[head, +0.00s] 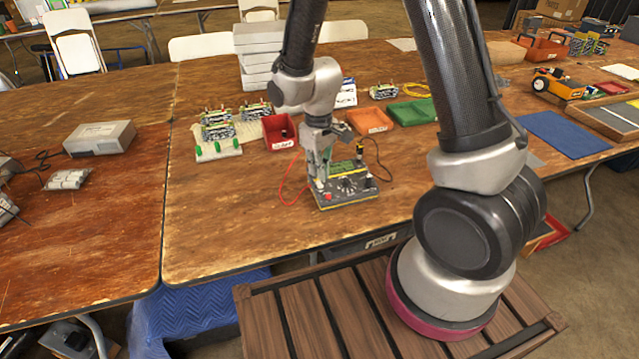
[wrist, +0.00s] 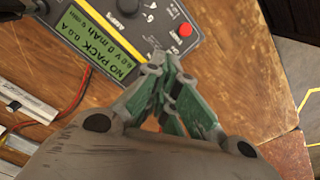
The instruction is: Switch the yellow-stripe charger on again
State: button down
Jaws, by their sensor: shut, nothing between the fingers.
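The yellow-stripe charger (head: 352,193) stands on the wooden table, a dark box with a yellow line along its edges. In the wrist view the charger (wrist: 150,33) shows a lit green display (wrist: 103,42) reading "NO PACK", 0.0 A and 0 mAh. A red button (wrist: 185,30) sits near its corner; the red button also shows in the head view (head: 327,197). My gripper (head: 320,183) points down at the charger's left part. In the wrist view my gripper's green fingers (wrist: 161,64) are shut and empty, their tips close to the charger's edge. Contact cannot be told.
A red lead (head: 284,192) and a black lead (head: 388,165) run beside the charger.

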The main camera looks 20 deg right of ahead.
aim_at(319, 182)
jog(key=shift+r, duration=2.55)
jog(key=s+d+r+m+t, duration=0.2)
jog(key=s+d+r+m, duration=0.1)
jog(key=s+d+r, duration=0.4)
jog(key=s+d+r+m+t, duration=0.2)
jog(key=s+d+r, duration=0.5)
jog(key=s+r, duration=0.5)
notch_tip(319, 182, up, 4)
jog(key=shift+d+f+m, duration=0.15)
jog(key=shift+d+m, duration=0.25)
jog(key=shift+m, duration=0.1)
